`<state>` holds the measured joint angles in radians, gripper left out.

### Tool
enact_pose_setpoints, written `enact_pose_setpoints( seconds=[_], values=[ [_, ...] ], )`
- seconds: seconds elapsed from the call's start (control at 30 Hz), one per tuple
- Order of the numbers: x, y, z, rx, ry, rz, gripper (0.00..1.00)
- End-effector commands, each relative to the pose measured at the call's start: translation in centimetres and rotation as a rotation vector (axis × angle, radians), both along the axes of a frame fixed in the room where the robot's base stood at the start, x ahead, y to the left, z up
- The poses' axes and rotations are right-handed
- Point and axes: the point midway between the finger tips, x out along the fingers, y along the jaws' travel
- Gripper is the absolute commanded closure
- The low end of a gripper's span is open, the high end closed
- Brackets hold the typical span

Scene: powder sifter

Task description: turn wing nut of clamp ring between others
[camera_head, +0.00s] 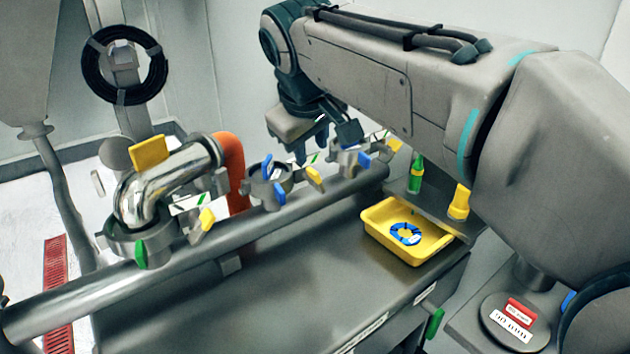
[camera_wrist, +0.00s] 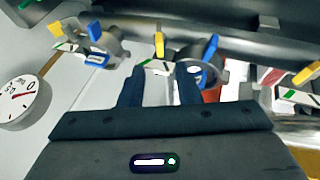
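The middle clamp ring (camera_head: 270,187) is a grey ring on the long pipe, between two others. It carries a yellow wing nut (camera_head: 315,178) on its right and blue parts. In the wrist view the ring (camera_wrist: 222,72) is partly hidden behind one finger, and its yellow wing nut (camera_wrist: 159,45) lines up with the gap between the fingertips. My gripper (camera_head: 312,150) hangs above and slightly behind this ring. It is open and empty in the wrist view (camera_wrist: 160,75). The left ring (camera_head: 125,240) holds a shiny elbow; the right ring (camera_head: 345,158) has blue and yellow parts.
A yellow tray (camera_head: 378,232) with a blue ring inside stands on the grey bench at right. A green bottle (camera_head: 415,175) and a yellow cup (camera_head: 459,203) stand behind it. An orange hose (camera_head: 236,165) rises behind the pipe. A round gauge (camera_wrist: 22,101) shows in the wrist view.

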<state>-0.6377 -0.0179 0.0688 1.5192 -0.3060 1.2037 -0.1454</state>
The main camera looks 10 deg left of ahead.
Motion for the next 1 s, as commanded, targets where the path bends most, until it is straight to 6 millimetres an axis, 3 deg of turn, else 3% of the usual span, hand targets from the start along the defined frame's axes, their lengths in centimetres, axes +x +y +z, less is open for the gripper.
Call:
enact_pose_setpoints(
  seconds=[0.3, 0.5, 0.7, 1.0],
  values=[
    [3.4, 0.4, -6.3, -0.002, 0.005, -0.001, 0.70],
    [5.0, 0.6, -8.9, 0.000, 0.003, 0.000, 0.70],
    [5.8, 0.6, -10.1, 0.000, 0.001, -0.001, 0.70],
    [5.8, 0.6, -10.2, 0.000, 0.001, -0.001, 0.73]
  ],
)
